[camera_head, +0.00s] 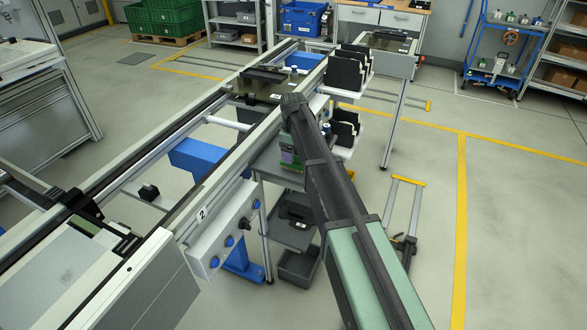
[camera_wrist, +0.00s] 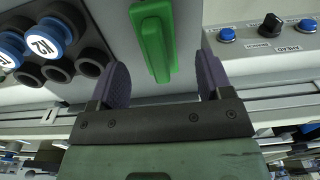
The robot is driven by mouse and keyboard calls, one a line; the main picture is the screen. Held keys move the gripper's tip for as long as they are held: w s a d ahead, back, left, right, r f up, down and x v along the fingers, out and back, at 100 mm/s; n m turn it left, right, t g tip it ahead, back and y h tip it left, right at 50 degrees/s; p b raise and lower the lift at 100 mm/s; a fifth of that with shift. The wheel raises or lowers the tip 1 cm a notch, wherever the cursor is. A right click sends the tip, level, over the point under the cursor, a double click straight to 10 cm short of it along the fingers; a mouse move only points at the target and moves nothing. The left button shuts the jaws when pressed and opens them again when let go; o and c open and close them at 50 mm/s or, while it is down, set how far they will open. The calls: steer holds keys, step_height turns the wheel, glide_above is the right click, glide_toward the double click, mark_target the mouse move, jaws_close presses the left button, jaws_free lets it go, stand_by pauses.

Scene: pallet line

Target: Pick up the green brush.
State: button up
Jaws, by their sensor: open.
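The green brush (camera_wrist: 153,42) shows in the wrist view as a bright green block with a raised grip, against a light grey surface. My gripper (camera_wrist: 161,78) is open, with one purple finger to each side of the brush's line. The brush lies ahead of the fingers, and I see no contact. The exact gap in depth is hard to tell. In the head view my gripper (camera_head: 289,160) hangs below the end of my arm, partly hidden by it.
Black round holders with blue caps (camera_wrist: 42,42) stand left of the brush in the wrist view. A panel with buttons and a black knob (camera_wrist: 270,25) is on the right. In the head view, the conveyor (camera_head: 190,130) runs alongside and black bins (camera_head: 345,72) stand behind.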

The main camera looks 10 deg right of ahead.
step_height(320, 180, down, 5)
steer(key=b, duration=0.3)
steer(key=shift+d+r, duration=0.1)
steer(key=shift+r, duration=0.35)
steer(key=c, duration=1.1)
steer(key=shift+r, duration=0.15)
step_height(320, 180, up, 20)
steer(key=p, duration=2)
steer(key=shift+f, duration=0.2)
